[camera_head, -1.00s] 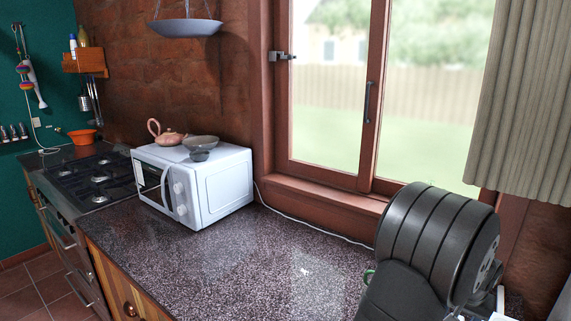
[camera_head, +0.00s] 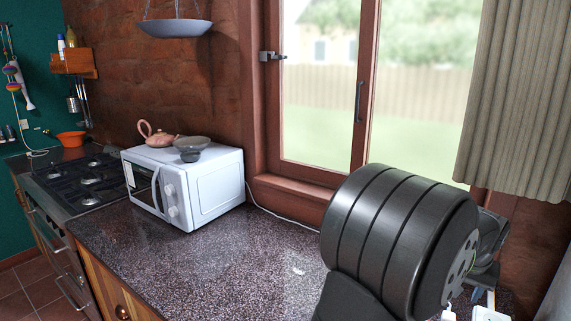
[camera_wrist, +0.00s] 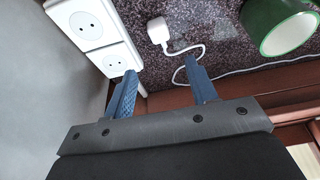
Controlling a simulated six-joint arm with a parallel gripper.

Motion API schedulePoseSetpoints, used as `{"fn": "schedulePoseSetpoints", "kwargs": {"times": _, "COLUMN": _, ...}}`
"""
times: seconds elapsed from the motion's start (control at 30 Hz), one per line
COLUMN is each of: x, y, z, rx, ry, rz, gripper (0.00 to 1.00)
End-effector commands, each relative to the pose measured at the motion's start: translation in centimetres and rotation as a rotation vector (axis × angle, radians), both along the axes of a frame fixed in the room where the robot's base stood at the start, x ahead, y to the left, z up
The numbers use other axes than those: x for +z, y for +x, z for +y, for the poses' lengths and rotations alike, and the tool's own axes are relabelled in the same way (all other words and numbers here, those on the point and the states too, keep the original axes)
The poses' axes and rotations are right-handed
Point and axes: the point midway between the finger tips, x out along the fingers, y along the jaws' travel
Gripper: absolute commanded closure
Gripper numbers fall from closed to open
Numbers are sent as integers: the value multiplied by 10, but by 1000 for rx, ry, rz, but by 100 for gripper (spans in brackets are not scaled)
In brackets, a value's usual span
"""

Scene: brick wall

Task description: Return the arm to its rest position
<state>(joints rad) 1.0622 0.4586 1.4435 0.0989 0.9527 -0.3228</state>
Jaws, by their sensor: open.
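My gripper (camera_wrist: 160,85) shows in the wrist view with its two blue fingers spread apart and nothing between them. Past the fingertips are a dark speckled counter and a white cable. In the head view, a large dark link of my arm (camera_head: 400,240) fills the lower right. The gripper's fingers are not clearly visible there.
A white socket strip (camera_wrist: 97,30), a white plug (camera_wrist: 158,30) and a green-rimmed cup (camera_wrist: 288,30) lie close to the gripper. A white microwave (camera_head: 215,187) carrying a teapot (camera_head: 158,138) and bowls stands left. The middle counter (camera_head: 230,255) is clear.

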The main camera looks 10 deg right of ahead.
Motion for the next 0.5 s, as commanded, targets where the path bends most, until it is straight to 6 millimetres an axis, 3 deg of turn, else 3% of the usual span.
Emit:
{"fn": "schedulePoseSetpoints", "kwargs": {"times": 0.03, "x": 11, "y": -2, "z": 2, "rx": 0, "ry": -4, "rz": -2, "gripper": 48}}
{"fn": "schedulePoseSetpoints", "kwargs": {"times": 0.5, "x": -86, "y": 18, "z": -18, "rx": 0, "ry": 5, "rz": 2, "gripper": 48}}
